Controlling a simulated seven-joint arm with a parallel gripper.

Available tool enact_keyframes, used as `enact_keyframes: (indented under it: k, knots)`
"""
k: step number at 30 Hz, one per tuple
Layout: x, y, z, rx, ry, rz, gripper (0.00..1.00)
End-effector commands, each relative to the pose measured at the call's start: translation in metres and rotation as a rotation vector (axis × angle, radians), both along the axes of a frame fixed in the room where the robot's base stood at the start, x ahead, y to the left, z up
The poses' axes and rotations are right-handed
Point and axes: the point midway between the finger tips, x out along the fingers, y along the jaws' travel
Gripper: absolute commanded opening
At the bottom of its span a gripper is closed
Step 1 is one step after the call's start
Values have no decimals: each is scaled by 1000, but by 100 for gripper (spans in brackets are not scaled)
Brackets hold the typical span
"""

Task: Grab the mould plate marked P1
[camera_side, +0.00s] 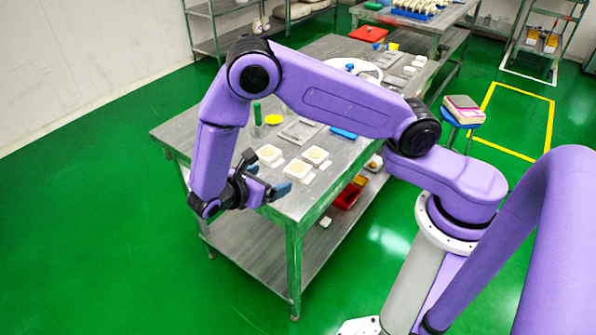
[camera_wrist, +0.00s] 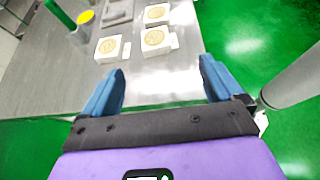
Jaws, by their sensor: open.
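Three white square mould plates with round tan faces lie near the table's front corner: a left one (camera_side: 270,153), a front one (camera_side: 296,169) and a right one (camera_side: 315,155). The wrist view shows them at top centre: one at left (camera_wrist: 107,48), one at the top (camera_wrist: 156,12) and one below it (camera_wrist: 156,40). Small white tags lie beside them. Any P1 marking is too small to read. My gripper (camera_side: 268,180) is open and empty near the table's front edge, short of the plates. Its blue fingers are spread in the wrist view (camera_wrist: 162,68).
The metal table (camera_side: 225,140) also holds a green cylinder (camera_side: 257,113), a yellow disc (camera_side: 273,119), a grey tray (camera_side: 300,130) and a blue item (camera_side: 343,133) beyond the plates. A red bin (camera_side: 346,197) is on the lower shelf. The table's left part is clear.

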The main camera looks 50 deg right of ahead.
Motion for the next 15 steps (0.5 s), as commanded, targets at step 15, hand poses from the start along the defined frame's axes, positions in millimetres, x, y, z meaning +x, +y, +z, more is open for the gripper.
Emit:
enact_keyframes:
  k: [15]
  knots:
    - [11,-42,-35,-83,40,29,94]
